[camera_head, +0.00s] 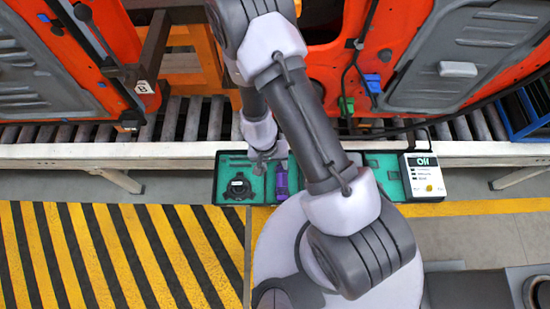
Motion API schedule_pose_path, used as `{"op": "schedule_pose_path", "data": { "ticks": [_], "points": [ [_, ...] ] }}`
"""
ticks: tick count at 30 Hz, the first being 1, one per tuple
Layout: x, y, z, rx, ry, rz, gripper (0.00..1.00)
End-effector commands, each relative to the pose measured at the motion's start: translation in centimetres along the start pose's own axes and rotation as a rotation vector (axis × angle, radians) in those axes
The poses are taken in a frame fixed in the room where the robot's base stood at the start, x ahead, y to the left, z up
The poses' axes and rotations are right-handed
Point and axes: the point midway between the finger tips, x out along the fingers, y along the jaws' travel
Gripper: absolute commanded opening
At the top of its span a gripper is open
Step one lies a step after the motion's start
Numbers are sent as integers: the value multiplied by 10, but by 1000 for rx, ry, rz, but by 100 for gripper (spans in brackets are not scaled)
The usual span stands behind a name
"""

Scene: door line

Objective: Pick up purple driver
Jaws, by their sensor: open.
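The purple driver (282,180) lies in a teal-lined tray (229,190), just left of my forearm, which hides part of the tray. Its upper end is close to my gripper. My gripper (261,167) hangs over the tray, a little up and left of the driver. It is small in this view, but the jaws are open and do not hold the driver. I cannot tell its exact height above the tray.
A black round tool (238,187) lies in the tray's left part. A device with a lit screen (423,178) stands at the tray's right end. Behind are a roller conveyor (190,120) and orange door panels (330,65). Striped floor (120,250) lies left.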

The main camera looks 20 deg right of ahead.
Motion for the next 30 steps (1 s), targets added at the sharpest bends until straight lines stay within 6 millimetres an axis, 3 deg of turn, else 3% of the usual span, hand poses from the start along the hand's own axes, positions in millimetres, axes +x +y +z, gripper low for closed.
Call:
{"op": "schedule_pose_path", "data": {
  "ticks": [1, 9, 17, 25, 30],
  "points": [
    [30, -3, 0, 2, 0, 0, 50],
    [92, -3, 0, 4, 1, -3, 50],
    [108, -1, 0, 3, 1, -3, 50],
    [154, 0, 0, 4, 1, -4, 50],
    [151, 1, 0, 3, 1, -4, 50]
  ]
}}
